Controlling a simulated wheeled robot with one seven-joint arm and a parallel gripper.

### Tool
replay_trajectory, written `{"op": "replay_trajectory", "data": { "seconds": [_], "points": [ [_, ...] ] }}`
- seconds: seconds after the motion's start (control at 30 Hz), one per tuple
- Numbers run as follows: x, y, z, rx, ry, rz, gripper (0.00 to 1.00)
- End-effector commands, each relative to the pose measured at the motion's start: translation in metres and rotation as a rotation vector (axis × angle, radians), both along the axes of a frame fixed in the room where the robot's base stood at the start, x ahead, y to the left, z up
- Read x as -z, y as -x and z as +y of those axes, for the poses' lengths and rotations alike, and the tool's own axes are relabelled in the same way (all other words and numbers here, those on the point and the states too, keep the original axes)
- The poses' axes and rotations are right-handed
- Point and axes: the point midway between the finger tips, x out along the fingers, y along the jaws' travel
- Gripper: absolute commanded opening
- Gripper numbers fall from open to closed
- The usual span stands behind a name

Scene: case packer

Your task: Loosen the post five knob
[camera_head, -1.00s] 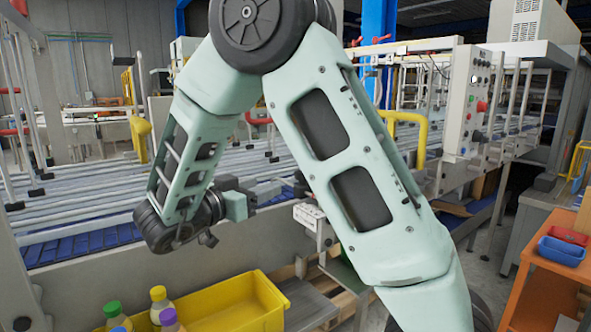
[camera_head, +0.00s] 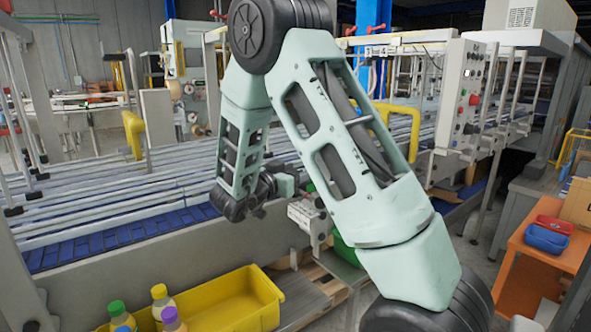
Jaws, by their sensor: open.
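My gripper (camera_head: 287,183) shows small and dark at the conveyor's near side rail, beyond my forearm, which hides part of it. It is open, and I see nothing held in it. A pale bracket with a dark knob-like part (camera_head: 309,214) stands on the near rail just right of and below my gripper. My arm covers part of this area, and I cannot tell whether gripper and bracket touch. No post number is readable, so I cannot tell which knob is the post five knob. Other thin posts with black clamps (camera_head: 14,211) stand at the left.
The conveyor (camera_head: 120,190) has long pale rails over a blue belt. A yellow bin (camera_head: 235,300) and several capped bottles (camera_head: 160,300) stand below its near side. A control panel with a red button (camera_head: 463,95) and an orange cart (camera_head: 540,250) are at right.

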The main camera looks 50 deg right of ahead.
Motion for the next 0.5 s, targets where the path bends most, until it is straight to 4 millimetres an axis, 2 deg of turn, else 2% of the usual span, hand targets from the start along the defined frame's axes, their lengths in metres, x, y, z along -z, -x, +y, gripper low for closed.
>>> {"op": "replay_trajectory", "data": {
  "seconds": [0.17,0.2,0.3,0.37,0.5],
  "points": [
    [0.0003,-0.0001,-0.0001,0.000,0.000,0.000,0.57],
    [0.0003,-0.0001,0.0000,0.000,0.000,0.000,0.54],
    [0.0002,-0.0001,0.0001,0.000,0.000,0.000,0.26],
    [0.0002,-0.0001,0.0001,0.000,0.000,0.000,0.12],
    [0.0002,-0.0001,0.0002,-0.001,0.000,0.000,0.12]
  ]
}}
